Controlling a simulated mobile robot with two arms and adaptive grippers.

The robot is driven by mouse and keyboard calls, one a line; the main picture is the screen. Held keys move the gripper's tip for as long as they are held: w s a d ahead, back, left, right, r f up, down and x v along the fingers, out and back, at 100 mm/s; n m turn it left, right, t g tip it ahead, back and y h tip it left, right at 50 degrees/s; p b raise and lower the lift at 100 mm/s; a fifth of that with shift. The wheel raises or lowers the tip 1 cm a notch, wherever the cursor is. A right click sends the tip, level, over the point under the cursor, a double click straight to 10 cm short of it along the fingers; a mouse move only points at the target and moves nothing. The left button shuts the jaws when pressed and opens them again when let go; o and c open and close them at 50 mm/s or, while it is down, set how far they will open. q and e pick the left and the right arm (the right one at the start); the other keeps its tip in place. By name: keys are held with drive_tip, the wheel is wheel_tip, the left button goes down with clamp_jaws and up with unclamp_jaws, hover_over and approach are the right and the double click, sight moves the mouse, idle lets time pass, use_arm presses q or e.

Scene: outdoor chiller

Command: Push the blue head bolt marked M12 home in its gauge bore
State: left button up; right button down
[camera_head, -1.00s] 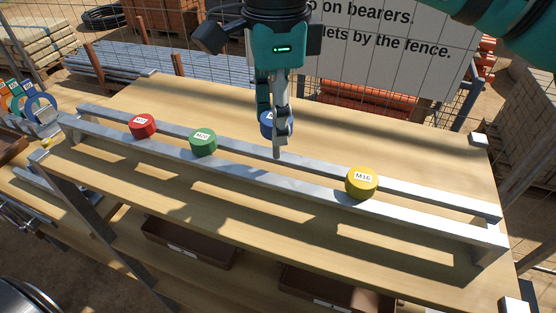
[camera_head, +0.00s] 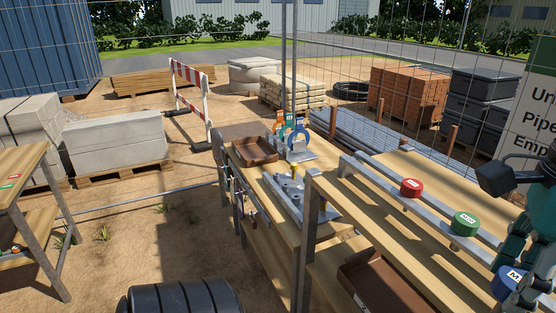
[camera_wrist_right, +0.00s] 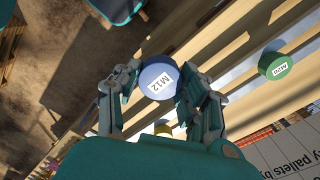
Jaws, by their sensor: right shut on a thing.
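The blue bolt head marked M12 (camera_wrist_right: 158,78) is between the fingers of my right gripper (camera_wrist_right: 160,92), which is shut on it. Its label faces the wrist camera and its shank is hidden. In the head view the blue head (camera_head: 507,283) shows at the lower right, partly covered by my right gripper's fingers. Whether the bolt is clear of the rails is hard to tell. A metal plate with a yellow part (camera_head: 300,190) lies on the bench at the centre; its bores are too small to make out. My left gripper is not in view.
A red bolt head (camera_head: 411,188) and a green one (camera_head: 465,223) sit on the two-bar rack (camera_head: 385,180). Blue, green and orange rings (camera_head: 297,137) stand behind the plate, beside a brown tray (camera_head: 254,150). A mesh fence runs behind the benches.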

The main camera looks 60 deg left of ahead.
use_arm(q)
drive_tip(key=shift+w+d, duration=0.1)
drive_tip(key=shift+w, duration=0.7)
use_arm(e)
drive_tip(key=s+d+f+n, duration=0.2)
drive_tip(key=d+f+n, duration=0.2)
drive_tip(key=d+f, duration=0.5)
drive_tip(key=s+d+f+n, duration=0.2)
drive_tip(key=d+f+n, duration=0.2)
drive_tip(key=d+f, duration=0.6)
drive_tip(key=s+d+f+n, duration=0.3)
drive_tip(key=d+f, duration=0.6)
drive_tip(key=f, duration=1.1)
drive_tip(key=shift+d+f+n, duration=0.3)
drive_tip(key=shift+f+n, duration=0.1)
drive_tip(key=shift+n, duration=0.6)
